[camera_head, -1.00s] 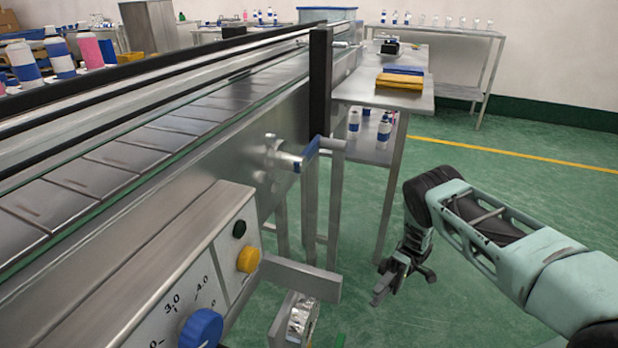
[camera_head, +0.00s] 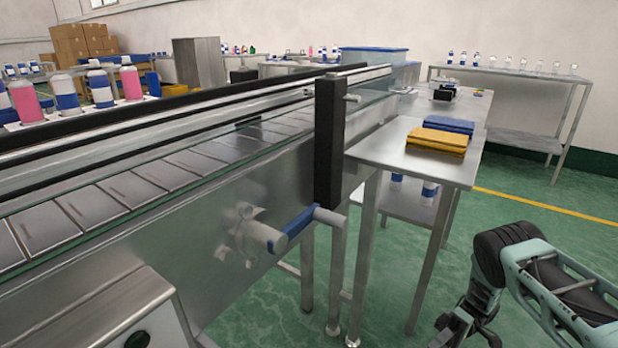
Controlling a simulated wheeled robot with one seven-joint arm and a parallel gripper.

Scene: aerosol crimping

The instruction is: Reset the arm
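My arm reaches in from the lower right corner and bends downward over the green floor. My gripper (camera_head: 452,338) hangs at the bottom edge of the view, below and to the right of the steel side table (camera_head: 388,147). Its fingertips are partly cut off by the frame edge, so its opening cannot be made out. Nothing is seen held in it.
A long steel conveyor (camera_head: 215,215) with a black post (camera_head: 328,140) and a blue-handled crank (camera_head: 294,228) fills the left and middle. Yellow cloths (camera_head: 437,141) and blue cloths (camera_head: 449,125) lie on the side table. Open green floor (camera_head: 390,280) lies around the table legs.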

